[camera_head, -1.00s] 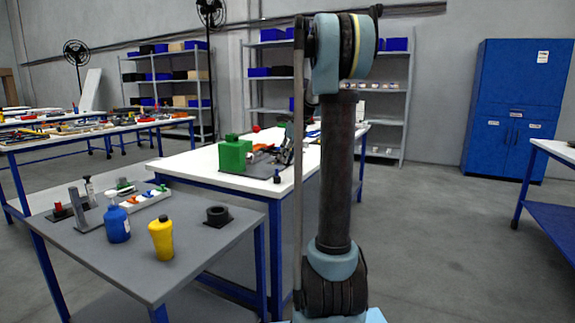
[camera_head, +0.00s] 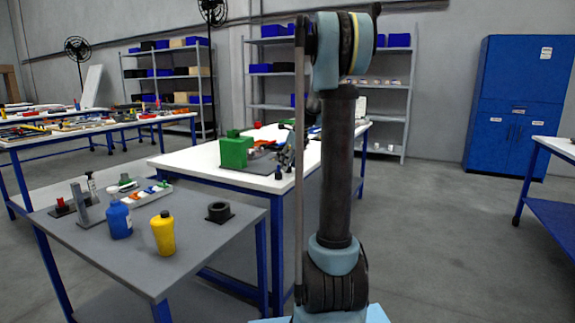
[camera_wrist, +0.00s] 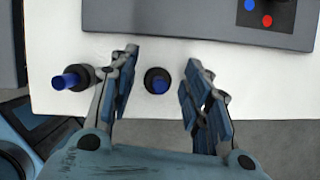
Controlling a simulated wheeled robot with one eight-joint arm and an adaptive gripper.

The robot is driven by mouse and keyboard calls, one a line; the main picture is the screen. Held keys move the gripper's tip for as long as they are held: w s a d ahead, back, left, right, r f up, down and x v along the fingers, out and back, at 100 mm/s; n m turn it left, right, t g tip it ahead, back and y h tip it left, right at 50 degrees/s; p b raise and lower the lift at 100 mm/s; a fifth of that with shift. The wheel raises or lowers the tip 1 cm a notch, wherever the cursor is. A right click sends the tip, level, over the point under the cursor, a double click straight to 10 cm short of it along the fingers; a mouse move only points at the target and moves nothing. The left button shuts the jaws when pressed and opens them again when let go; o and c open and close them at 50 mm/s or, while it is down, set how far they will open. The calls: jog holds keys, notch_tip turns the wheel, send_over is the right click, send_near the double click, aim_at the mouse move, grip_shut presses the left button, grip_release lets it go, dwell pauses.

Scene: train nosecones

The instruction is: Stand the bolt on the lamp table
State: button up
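Two bolts with round black bases and blue shafts stand on the white table top (camera_wrist: 60,115) in the wrist view. One bolt (camera_wrist: 158,81) is between the fingers of my open gripper (camera_wrist: 161,58), with gaps on both sides. The other bolt (camera_wrist: 72,79) is just outside the left finger. In the head view, a small dark bolt (camera_head: 278,173) stands near the front edge of the white table (camera_head: 195,164). My arm hides part of the gripper area there. I cannot tell which table is the lamp table.
A green block (camera_head: 236,152) sits on the white table. A grey plate (camera_wrist: 180,20) lies beyond my fingers.

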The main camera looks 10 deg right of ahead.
jog(key=v, duration=1.2)
jog(key=s+a+f+n+h, duration=0.15)
jog(key=s+f+n, duration=0.35)
jog(key=s, duration=0.6)
jog(key=s+a+f+n, duration=0.2)
jog(key=s+f+n, duration=0.1)
jog(key=s+n, duration=0.6)
jog(key=s+f+n+g+h, duration=0.1)
jog(key=s+f+n, duration=1.2)
jog(key=s+f, duration=0.5)
jog(key=shift+s+h, duration=0.35)
jog(key=shift+s, duration=1.1)
